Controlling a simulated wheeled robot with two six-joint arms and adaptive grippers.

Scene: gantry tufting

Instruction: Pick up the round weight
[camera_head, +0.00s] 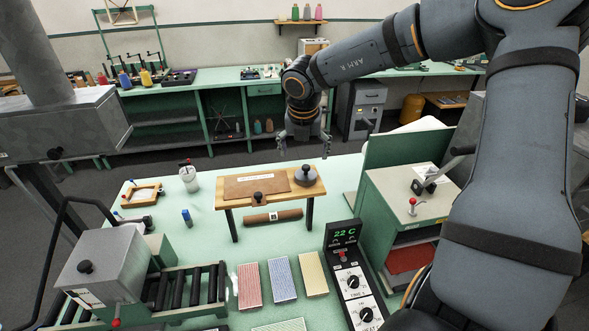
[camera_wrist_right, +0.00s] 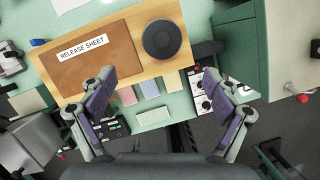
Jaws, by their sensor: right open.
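The round weight (camera_head: 306,176) is a dark grey disc with a knob on top. It rests on the right end of a small wooden stand (camera_head: 313,190), beside a brown sheet (camera_head: 257,184) with a white label. In the right wrist view the weight (camera_wrist_right: 162,39) lies ahead of the fingertips, near the middle. My right gripper (camera_head: 304,150) is open and empty, pointing down above and behind the weight, apart from it. Its two spread fingers also show in the wrist view (camera_wrist_right: 162,80). My left gripper is not in view.
A control box reading 22 C (camera_head: 344,236) and a green cabinet (camera_head: 376,190) stand right of the stand. A roller machine (camera_head: 108,268) is at the left. Coloured pads (camera_head: 282,279) lie in front. A brown roll (camera_head: 272,216) lies below the stand.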

